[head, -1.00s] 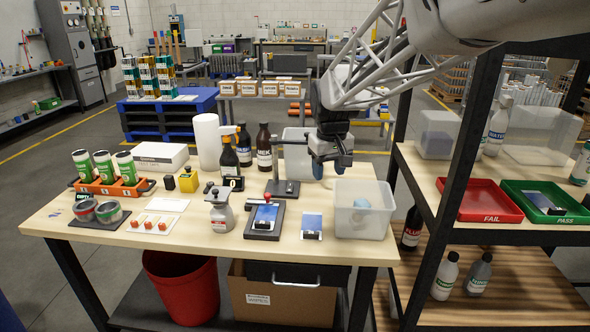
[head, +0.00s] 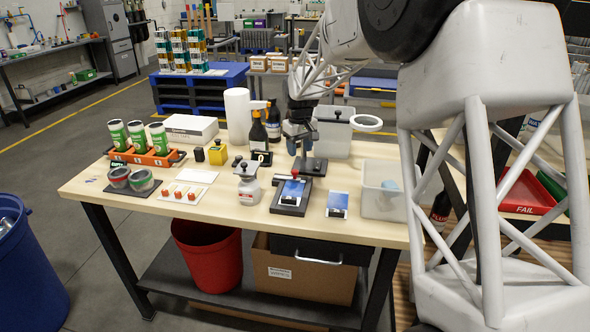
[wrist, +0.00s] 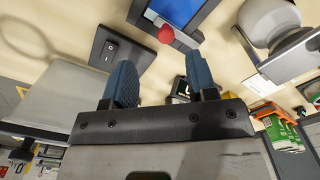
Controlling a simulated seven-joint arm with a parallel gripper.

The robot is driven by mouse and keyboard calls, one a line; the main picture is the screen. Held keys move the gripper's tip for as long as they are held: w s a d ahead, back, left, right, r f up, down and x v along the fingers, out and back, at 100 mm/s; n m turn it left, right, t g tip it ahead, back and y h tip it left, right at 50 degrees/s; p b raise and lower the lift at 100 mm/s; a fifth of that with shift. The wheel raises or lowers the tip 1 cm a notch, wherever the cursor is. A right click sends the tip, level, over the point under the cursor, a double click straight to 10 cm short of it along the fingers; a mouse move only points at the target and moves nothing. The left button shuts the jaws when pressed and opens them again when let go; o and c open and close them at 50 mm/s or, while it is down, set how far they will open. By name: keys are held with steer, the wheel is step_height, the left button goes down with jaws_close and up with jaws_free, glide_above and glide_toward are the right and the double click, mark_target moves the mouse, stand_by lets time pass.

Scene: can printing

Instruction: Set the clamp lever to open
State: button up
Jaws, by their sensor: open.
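The clamp fixture (head: 291,192) is a dark base holding a blue plate, at the table's front middle. Its lever carries a red knob (head: 295,173) at the back edge of the fixture. In the wrist view the red knob (wrist: 166,34) shows beside the blue plate (wrist: 176,10), ahead of and between the fingers. My gripper (head: 300,132) hangs above the table, behind the fixture and near the lamp stand. In the wrist view my gripper (wrist: 163,77) has its two blue fingers apart with nothing between them. The fingers do not touch the knob. The lever's arm is hard to make out.
A lamp stand with a switch base (head: 308,166) and ring (head: 367,123) is close to my gripper. Dark bottles (head: 258,138) stand behind.

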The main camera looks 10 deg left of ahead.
mark_target(295, 170)
steer(key=shift+w+a+f, duration=0.6)
steer(key=shift+a+f, duration=0.15)
steer(key=shift+a, duration=0.2)
steer(key=shift+f, duration=3.9)
steer(key=shift+c, duration=0.4)
jaws_close()
